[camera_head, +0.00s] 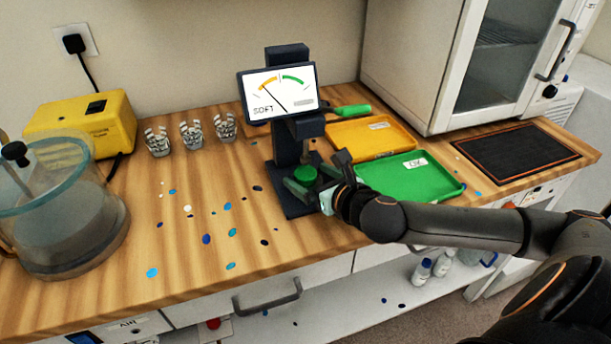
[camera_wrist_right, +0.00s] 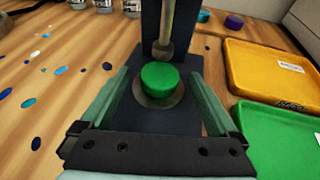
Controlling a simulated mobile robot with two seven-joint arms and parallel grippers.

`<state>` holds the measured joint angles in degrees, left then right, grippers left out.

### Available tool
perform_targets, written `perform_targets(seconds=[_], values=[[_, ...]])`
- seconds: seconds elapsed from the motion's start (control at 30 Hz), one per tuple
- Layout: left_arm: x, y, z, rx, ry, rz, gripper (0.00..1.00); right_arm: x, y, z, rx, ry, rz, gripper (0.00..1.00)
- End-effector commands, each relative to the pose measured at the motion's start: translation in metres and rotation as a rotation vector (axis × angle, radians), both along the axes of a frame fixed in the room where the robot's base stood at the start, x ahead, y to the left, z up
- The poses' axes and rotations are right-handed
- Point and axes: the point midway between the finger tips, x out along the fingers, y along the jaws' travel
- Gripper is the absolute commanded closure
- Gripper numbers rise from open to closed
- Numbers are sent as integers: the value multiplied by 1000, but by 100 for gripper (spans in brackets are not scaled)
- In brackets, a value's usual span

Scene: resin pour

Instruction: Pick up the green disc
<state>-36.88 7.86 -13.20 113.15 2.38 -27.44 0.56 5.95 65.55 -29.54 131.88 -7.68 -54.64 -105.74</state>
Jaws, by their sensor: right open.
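The green disc (camera_head: 305,174) rests on the round plate of the dark tester stand (camera_head: 285,135), below its plunger. In the right wrist view the green disc (camera_wrist_right: 160,77) sits between the two fingers of my right gripper (camera_wrist_right: 165,95), with a gap on each side. My right gripper (camera_head: 310,187) is open and low at the stand's base, with its fingers reaching along both sides of the disc. The plunger (camera_wrist_right: 168,40) is above and behind the disc. The tester's screen reads SOFT. My left gripper is not in view.
A yellow tray (camera_head: 400,139) and a green tray (camera_head: 450,188) lie right of the stand. A glass chamber (camera_head: 55,225) and yellow box (camera_head: 118,118) stand at the left. Blue spots dot the counter. A white cabinet (camera_head: 410,60) stands at the back right.

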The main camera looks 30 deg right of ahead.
Motion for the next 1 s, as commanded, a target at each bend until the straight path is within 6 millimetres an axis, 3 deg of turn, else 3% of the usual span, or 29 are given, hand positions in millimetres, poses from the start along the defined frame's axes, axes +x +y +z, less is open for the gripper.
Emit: perform_targets(seconds=[0.3, 1.0], values=[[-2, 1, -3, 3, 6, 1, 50, 6, 0, -3, -1, 1, 2, 4], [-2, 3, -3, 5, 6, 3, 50, 6, 0, -2, -1, 1, 1, 83]])
